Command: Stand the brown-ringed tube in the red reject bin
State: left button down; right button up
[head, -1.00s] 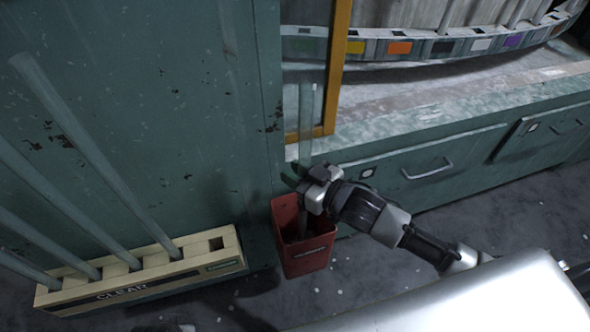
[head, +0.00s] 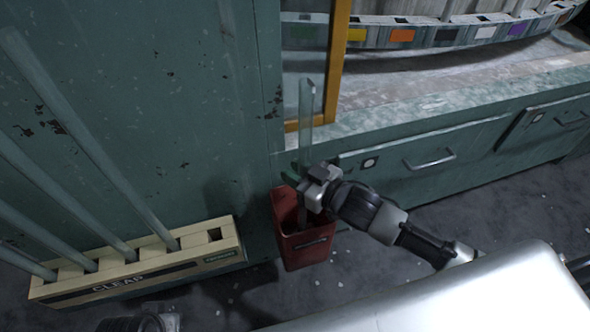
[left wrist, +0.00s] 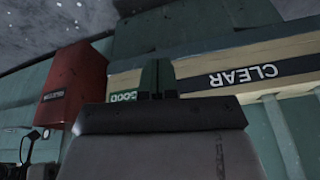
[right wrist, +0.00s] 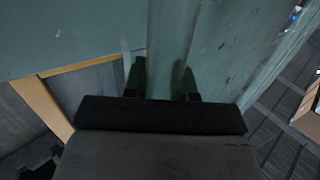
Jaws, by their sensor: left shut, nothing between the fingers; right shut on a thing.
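A tall, clear greenish tube (head: 306,105) stands nearly upright in the head view. My right gripper (head: 301,181) is shut on it just above the red bin (head: 308,252), and its lower part reaches down inside the bin's mouth. Whether its foot touches the bin floor is hidden. No brown ring can be made out on it. In the right wrist view the tube (right wrist: 172,40) runs between the two fingers. My left gripper (left wrist: 158,80) is shut and empty in the left wrist view, facing the rack, with the red bin (left wrist: 75,85) to the left.
A cream rack (head: 150,272) marked CLEAR stands left of the bin, holding several long tubes leaning left, with one empty square hole at its right end. A green cabinet wall (head: 200,110) rises behind. An orange-framed pane (head: 333,75) and drawers (head: 430,150) lie right.

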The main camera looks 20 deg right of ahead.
pick_arm(q)
jog(key=shift+r, duration=0.1)
pick_arm(e)
jog(key=o, duration=1)
jog(key=shift+o, duration=0.2)
pick_arm(q)
notch_tip(320, 180, down, 6)
jog(key=p, duration=0.1)
jog(key=shift+w+p, duration=0.3)
jog(key=shift+p, duration=0.05)
pick_arm(e)
jog(key=v, duration=1.1)
pick_arm(q)
jog(key=shift+d, duration=0.1)
pick_arm(e)
jog(key=shift+a, duration=0.1)
